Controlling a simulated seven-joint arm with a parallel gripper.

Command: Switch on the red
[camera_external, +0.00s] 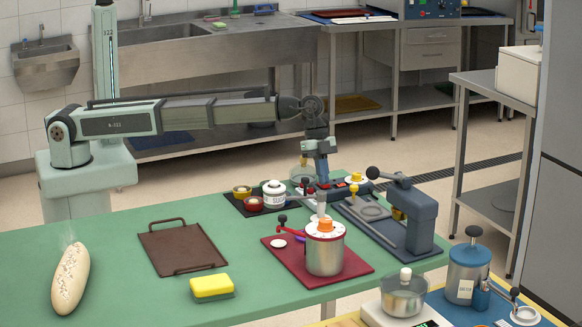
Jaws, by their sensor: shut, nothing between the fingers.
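My gripper (322,178) points down at the end of the arm, over the back of the green table, with its fingers shut and empty. Just below it is a small red and dark device (325,187), partly hidden by the fingers; I cannot tell whether they touch. Its switch and setting are too small to make out. In front, a red board (350,272) carries a metal canister (324,255) with an orange-and-white top and a red-handled tool (288,231). A small red pot (252,204) stands to the left of the gripper.
A white labelled jar (274,195) stands close to the gripper's left, and a blue press (418,215) to its right. A brown tray (182,249), a bread loaf (70,278) and a yellow sponge (212,287) lie on the green table (120,290), with free room between them.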

